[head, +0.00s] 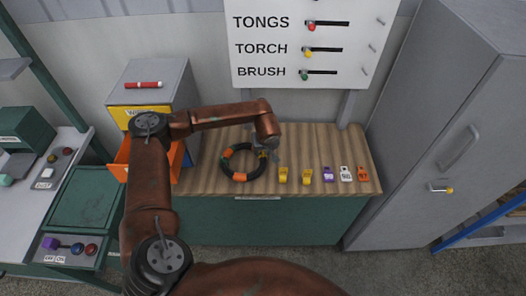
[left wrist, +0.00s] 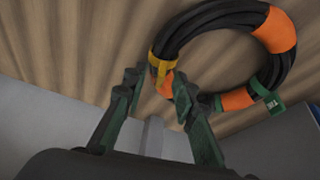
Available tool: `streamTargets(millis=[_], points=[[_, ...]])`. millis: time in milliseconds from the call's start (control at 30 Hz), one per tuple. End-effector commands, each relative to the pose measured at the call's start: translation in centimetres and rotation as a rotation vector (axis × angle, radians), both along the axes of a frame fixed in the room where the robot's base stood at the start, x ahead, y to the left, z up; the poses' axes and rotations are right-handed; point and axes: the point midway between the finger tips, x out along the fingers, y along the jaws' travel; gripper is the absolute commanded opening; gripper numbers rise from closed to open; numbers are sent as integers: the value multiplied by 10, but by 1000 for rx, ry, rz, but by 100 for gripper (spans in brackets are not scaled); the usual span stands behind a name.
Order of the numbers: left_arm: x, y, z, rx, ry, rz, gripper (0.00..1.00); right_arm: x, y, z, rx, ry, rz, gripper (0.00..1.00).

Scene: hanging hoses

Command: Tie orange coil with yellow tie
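The orange coil (head: 226,169), a black hose ring with orange bands, lies on the wooden bench top. It also shows in the left wrist view (left wrist: 182,38). A yellow tie (left wrist: 160,66) sits around one side of the ring, at an orange band, with its end sticking out. A green tie (left wrist: 266,97) is on another part of the ring. My left gripper (head: 268,153) is over the coil's right side. In the left wrist view its fingers (left wrist: 155,86) are apart, with the yellow tie just beyond the tips. My right gripper is out of view.
Two loose yellow ties (head: 283,175) lie right of the coil, then purple (head: 328,174), white (head: 346,173) and orange (head: 363,174) ones. A drawer cabinet (head: 180,80) with an open orange drawer stands left. A grey locker (head: 440,120) stands right.

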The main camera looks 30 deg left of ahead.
Motion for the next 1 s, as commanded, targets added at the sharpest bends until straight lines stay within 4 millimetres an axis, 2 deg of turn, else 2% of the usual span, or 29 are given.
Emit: streamTargets(millis=[167,400,600,767,1000], points=[[-6,-6,23,0,-3,-2,26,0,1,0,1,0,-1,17],[-20,-19,70,0,-4,-1,26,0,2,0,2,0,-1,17],[-30,-27,98,-1,-2,-1,26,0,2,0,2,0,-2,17],[-34,-30,108,0,-1,0,26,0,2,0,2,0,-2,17],[-34,-30,109,1,-1,0,26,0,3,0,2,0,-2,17]])
